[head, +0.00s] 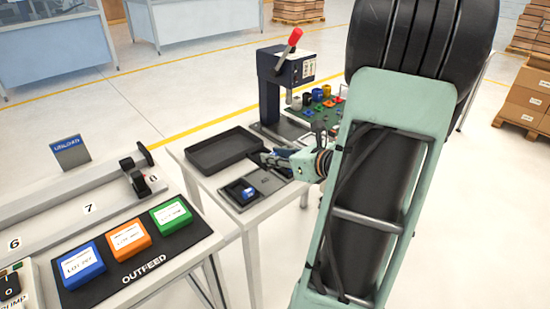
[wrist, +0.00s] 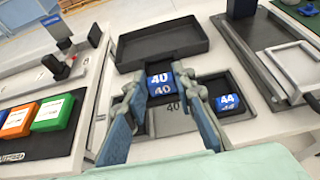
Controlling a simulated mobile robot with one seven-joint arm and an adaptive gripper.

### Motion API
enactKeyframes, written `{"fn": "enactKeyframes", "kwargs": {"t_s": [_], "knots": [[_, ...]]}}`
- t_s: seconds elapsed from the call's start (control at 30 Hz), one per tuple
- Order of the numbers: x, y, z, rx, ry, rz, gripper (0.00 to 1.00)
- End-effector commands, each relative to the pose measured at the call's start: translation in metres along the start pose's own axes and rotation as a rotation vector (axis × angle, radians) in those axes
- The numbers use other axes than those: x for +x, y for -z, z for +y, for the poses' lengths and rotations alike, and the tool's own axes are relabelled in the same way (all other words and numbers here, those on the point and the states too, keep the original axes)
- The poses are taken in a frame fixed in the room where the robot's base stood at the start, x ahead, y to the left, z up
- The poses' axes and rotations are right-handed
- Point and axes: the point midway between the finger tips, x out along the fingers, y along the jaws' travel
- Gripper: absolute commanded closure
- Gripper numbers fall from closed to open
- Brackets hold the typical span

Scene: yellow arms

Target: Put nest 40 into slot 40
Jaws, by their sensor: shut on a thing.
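Nest 40 is a blue block (wrist: 159,80) with a white 40 on its top and front. My gripper (wrist: 163,88) is shut on it, one finger on each side. The block is over the dark recess of slot 40, behind the printed 40 (wrist: 172,106) on the grey plate; I cannot tell whether its underside touches the floor of the slot. In the head view my gripper (head: 279,158) is over the far part of the plate, and the block is mostly hidden there.
A second blue block, 44 (wrist: 228,101), sits in the adjacent recess; it also shows in the head view (head: 248,194). An empty black tray (head: 222,150) lies just behind the plate. A press with a red handle (head: 290,65) stands further back. The outfeed table (head: 195,240) is at left.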

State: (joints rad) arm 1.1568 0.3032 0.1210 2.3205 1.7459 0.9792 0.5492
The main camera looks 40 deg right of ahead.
Motion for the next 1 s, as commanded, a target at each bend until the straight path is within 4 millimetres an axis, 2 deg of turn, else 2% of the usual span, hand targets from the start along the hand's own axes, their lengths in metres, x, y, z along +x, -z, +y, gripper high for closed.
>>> {"fn": "enactKeyframes", "kwargs": {"t_s": [0.27,1.0], "knots": [[0.003,0.007,-0.001,0.001,0.001,-0.001,1.0],[0.023,0.055,0.0,0.0,0.0,-0.001,1.0]]}}
